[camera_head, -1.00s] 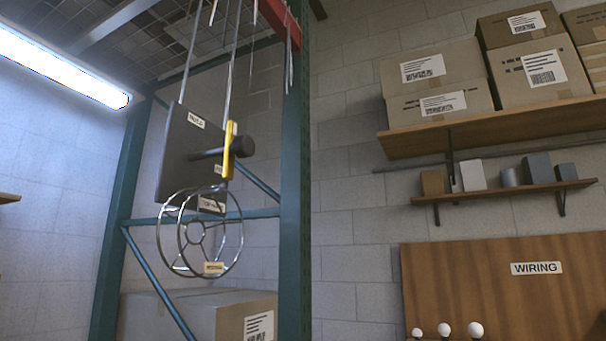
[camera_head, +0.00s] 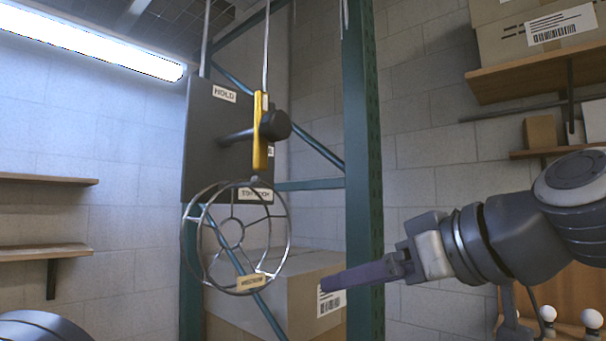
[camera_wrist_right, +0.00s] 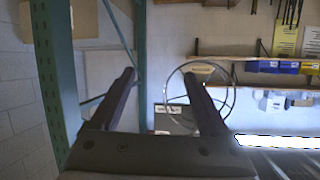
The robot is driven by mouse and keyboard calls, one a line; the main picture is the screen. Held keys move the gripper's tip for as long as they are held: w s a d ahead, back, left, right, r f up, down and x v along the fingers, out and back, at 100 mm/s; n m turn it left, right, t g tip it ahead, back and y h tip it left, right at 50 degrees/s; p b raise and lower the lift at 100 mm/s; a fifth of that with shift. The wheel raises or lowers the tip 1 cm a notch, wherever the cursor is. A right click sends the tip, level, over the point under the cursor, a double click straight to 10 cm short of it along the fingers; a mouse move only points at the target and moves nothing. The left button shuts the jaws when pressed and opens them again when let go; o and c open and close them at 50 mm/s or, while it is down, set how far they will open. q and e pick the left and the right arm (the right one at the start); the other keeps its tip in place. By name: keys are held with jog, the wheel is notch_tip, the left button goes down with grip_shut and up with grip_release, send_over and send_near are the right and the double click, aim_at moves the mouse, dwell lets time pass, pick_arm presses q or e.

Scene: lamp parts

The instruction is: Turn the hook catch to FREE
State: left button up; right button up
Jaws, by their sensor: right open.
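The hook catch is a dark upright panel (camera_head: 205,150) with a HOLD label at its top, a second label partly hidden at its right edge and another at its bottom. A shaft with a dark round knob (camera_head: 275,125) sticks out, and a yellow lever (camera_head: 261,130) stands nearly upright on it. A wire cage (camera_head: 237,240) hangs below; it also shows between and behind the fingers in the right wrist view (camera_wrist_right: 231,98). My right gripper (camera_head: 328,284) is open and empty, right of and below the lever, apart from it. My left gripper is out of view.
A green rack post (camera_head: 362,170) stands right of the catch, near my right gripper. A cardboard box (camera_head: 290,290) sits behind the cage. Shelves (camera_head: 45,180) are on the left wall, and a shelf with boxes (camera_head: 530,80) is at upper right.

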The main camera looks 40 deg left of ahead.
aim_at(267, 126)
jog(key=s+a+r+n+g+y+p, duration=0.1)
jog(key=s+r+n+y, duration=0.15)
jog(key=r, duration=0.65)
jog(key=s+r+n+g+y+p, duration=0.15)
jog(key=s+r, duration=0.25)
jog(key=r, duration=0.6)
jog(key=shift+n+t+y, duration=0.25)
jog(key=shift+n+y, duration=0.05)
jog(key=shift+n, duration=0.2)
jog(key=a+p, duration=0.1)
jog(key=a, duration=0.2)
jog(key=a+p, duration=0.2)
jog(key=a, duration=0.1)
jog(key=w+a+p, duration=0.1)
jog(key=a, duration=0.2)
jog(key=shift+a+p, duration=0.4)
jog(key=shift+a+f, duration=0.1)
jog(key=shift+a, duration=0.2)
grip_shut()
